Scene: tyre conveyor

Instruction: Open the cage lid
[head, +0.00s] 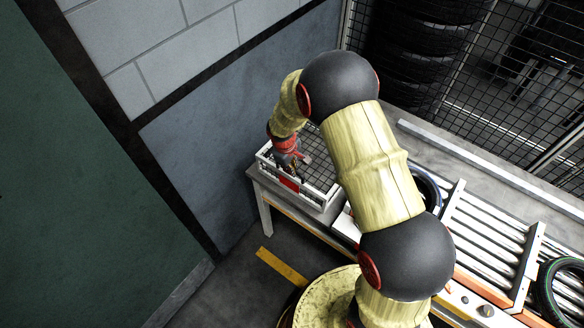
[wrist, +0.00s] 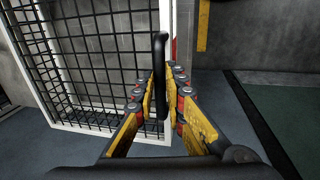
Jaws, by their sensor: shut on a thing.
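The cage (head: 333,198) has a white frame and stands on the table end by the wall in the head view. Its dark mesh lid (head: 318,172) looks lowered on top. In the wrist view the lid's black mesh and white frame (wrist: 85,128) fill the left side. A black bar handle (wrist: 159,48) stands out at the frame's right edge. My gripper (wrist: 163,80) is shut on this handle, with one yellow-padded finger on each side. In the head view my gripper (head: 293,160) is over the cage's near left part and hides some of it.
A roller conveyor (head: 490,235) runs right from the cage, with a tyre (head: 428,190) partly behind my arm and another tyre (head: 562,285) at the right edge. A wall panel (head: 225,120) is close behind the cage. Wire fencing (head: 490,120) and stacked tyres (head: 415,55) stand at the back.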

